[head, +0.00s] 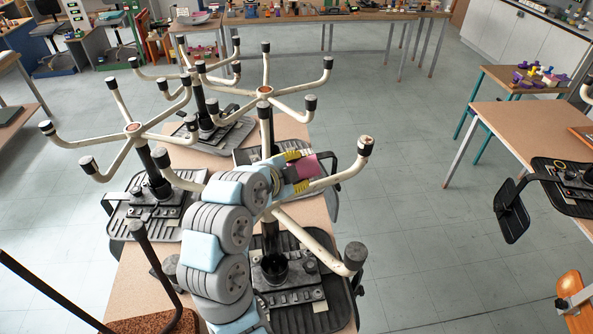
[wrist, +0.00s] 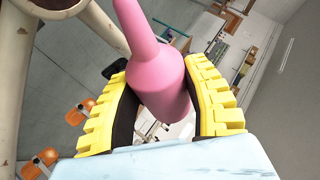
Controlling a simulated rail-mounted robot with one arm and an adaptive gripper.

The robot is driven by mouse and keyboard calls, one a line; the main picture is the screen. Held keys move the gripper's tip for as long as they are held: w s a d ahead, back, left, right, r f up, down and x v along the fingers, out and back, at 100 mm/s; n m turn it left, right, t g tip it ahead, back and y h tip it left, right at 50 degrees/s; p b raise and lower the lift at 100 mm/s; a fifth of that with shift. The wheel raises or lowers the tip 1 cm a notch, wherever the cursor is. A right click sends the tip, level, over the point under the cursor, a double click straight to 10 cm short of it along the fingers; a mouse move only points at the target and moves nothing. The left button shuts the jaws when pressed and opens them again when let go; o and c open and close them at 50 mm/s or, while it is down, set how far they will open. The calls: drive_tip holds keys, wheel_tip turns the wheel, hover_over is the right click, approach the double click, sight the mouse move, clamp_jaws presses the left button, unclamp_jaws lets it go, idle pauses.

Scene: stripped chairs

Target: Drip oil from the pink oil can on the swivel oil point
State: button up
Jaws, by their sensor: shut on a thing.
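My gripper (head: 297,171) has yellow ribbed fingers and is shut on the pink oil can (head: 307,165), above the nearest upturned chair base (head: 306,232). In the wrist view the pink oil can (wrist: 163,88) sits between both finger pads of the gripper (wrist: 158,75), with its spout running toward the top edge. The spout tip is out of that frame. My arm covers the middle of the nearest base, so its swivel oil point is hidden. Reddish hub centres show on the left base (head: 132,127) and the farther middle base (head: 265,90).
Cream legs with dark caps stick up around my arm; one capped leg (head: 340,178) passes close to the gripper. The upturned chairs stand on a brown table (head: 140,262). Another table (head: 530,130) stands at right. Grey floor (head: 420,200) between them is clear.

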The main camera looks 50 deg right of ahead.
drive_tip(key=shift+d+f+m+t+y+b, duration=0.1)
drive_tip(key=shift+f+m+t+y+b, duration=0.35)
drive_tip(key=shift+b, duration=1)
drive_tip(key=shift+s+f, duration=0.1)
drive_tip(key=shift+f, duration=0.05)
drive_tip(key=shift+f+y, duration=0.25)
drive_tip(key=shift+y, duration=0.1)
drive_tip(key=shift+r+p, duration=3.2)
drive_tip(key=shift+r, duration=1.4)
